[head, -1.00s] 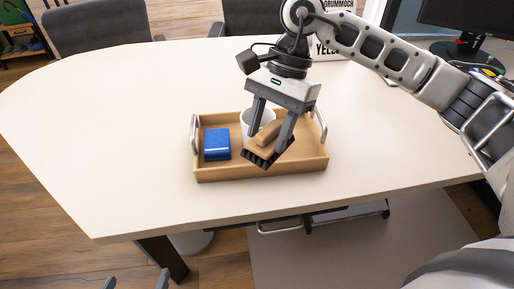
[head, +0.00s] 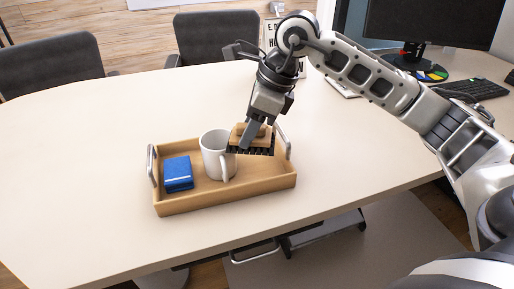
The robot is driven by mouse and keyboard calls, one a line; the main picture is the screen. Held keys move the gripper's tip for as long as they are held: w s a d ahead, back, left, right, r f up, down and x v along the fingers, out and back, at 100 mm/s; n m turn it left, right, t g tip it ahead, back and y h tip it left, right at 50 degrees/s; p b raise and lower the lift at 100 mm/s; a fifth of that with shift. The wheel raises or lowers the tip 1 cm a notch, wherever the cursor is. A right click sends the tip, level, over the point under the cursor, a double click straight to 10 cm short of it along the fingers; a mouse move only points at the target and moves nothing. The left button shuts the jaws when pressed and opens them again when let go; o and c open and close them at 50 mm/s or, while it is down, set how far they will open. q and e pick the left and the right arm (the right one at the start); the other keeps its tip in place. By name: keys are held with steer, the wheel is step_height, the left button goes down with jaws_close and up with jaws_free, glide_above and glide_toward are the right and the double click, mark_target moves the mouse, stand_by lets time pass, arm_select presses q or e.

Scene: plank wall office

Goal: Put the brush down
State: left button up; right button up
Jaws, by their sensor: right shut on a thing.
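My right gripper (head: 257,134) is shut on the brush (head: 262,147), which has a light wooden back and dark bristles pointing down. The brush is held over the right part of the wooden tray (head: 230,201), to the right of the white mug (head: 213,158); whether the bristles touch anything cannot be told. The mug stands upright in the tray with its handle toward the front. A blue box-like item (head: 178,174) lies in the left part of the tray. My left gripper is not in view.
The tray has metal handles at its left (head: 151,165) and right ends. The pale table (head: 80,190) is bare to the left and in front. A monitor (head: 432,22), a keyboard (head: 477,90) and a colourful round item (head: 432,72) are at the back right. Two dark chairs (head: 60,65) stand behind.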

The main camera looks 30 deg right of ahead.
steer(key=w+d+f, duration=0.1)
steer(key=f, duration=0.1)
steer(key=w+d+f, duration=0.1)
steer(key=d+f, duration=0.1)
steer(key=w+d+f, duration=0.1)
steer(key=shift+d+f, duration=0.25)
steer(key=shift+f, duration=0.15)
steer(key=f, duration=0.3)
steer(key=shift+w+d+f+b, duration=0.1)
steer(key=shift+d+f+b, duration=0.1)
steer(key=shift+b, duration=0.1)
steer(key=shift+c, duration=0.8)
steer(key=shift+f, duration=0.2)
steer(key=shift+c, duration=1.2)
steer(key=o, duration=1.4)
steer(key=shift+f, duration=0.15)
steer(key=shift+r, duration=0.25)
steer(key=shift+d+r, duration=0.15)
steer(key=shift+r, duration=0.15)
steer(key=v, duration=1.1)
steer(key=shift+r+p, duration=0.2)
steer(key=shift+p, duration=0.15)
